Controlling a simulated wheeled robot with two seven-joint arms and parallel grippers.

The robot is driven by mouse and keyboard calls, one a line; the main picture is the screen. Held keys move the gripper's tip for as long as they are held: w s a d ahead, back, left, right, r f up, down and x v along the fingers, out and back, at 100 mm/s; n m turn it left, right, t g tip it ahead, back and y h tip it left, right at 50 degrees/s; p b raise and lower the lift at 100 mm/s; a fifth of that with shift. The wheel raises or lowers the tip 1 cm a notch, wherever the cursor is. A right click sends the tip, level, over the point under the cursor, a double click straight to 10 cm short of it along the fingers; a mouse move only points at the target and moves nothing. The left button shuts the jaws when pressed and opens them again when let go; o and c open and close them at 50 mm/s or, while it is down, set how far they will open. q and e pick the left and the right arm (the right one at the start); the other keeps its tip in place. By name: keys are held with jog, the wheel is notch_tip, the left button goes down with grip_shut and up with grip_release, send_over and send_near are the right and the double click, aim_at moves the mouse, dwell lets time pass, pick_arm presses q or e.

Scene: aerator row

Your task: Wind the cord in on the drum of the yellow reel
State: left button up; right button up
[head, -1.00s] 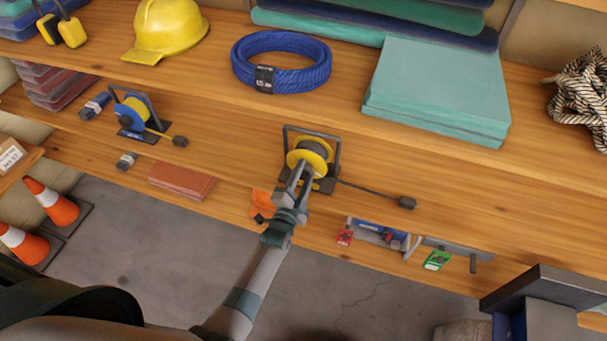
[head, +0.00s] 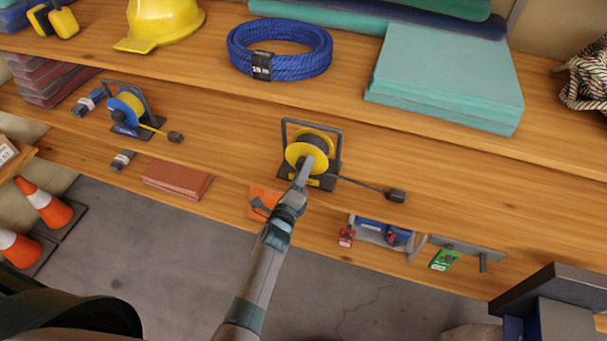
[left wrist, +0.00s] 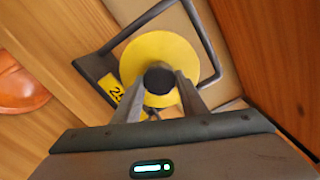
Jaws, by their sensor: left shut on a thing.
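The yellow reel (head: 294,153) stands in its dark frame on the middle shelf, in the centre of the head view. Its yellow drum face (left wrist: 172,52) fills the middle of the left wrist view. The cord (head: 362,185) runs out to the right along the shelf to a dark plug (head: 397,195). My left gripper (head: 308,163) reaches the front of the drum. In the left wrist view its fingers are shut on the black crank knob (left wrist: 158,79), which they partly hide. My right gripper is not in view.
A blue reel (head: 126,108) with a yellow cord stands to the left on the same shelf. A blue rope coil (head: 280,52), a yellow helmet (head: 165,22) and teal mats (head: 445,75) lie on the shelf above. Orange cones (head: 45,205) stand at the left.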

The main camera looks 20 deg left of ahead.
pick_arm(q)
jog(key=m+b, duration=0.1)
jog(key=m, duration=0.2)
jog(key=shift+f+b, duration=0.3)
jog(key=shift+b, duration=0.05)
jog(key=shift+m+b, duration=0.8)
jog(key=shift+m, duration=0.8)
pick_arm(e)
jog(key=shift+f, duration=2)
pick_arm(q)
jog(key=o, duration=1.1)
jog(key=shift+r, duration=0.1)
jog(key=shift+c, duration=0.2)
jog(key=s+b, duration=0.3)
jog(key=s, duration=1.4)
jog(key=shift+s+a+b, duration=0.25)
jog(key=shift+a+b, duration=0.05)
jog(key=shift+b, duration=0.1)
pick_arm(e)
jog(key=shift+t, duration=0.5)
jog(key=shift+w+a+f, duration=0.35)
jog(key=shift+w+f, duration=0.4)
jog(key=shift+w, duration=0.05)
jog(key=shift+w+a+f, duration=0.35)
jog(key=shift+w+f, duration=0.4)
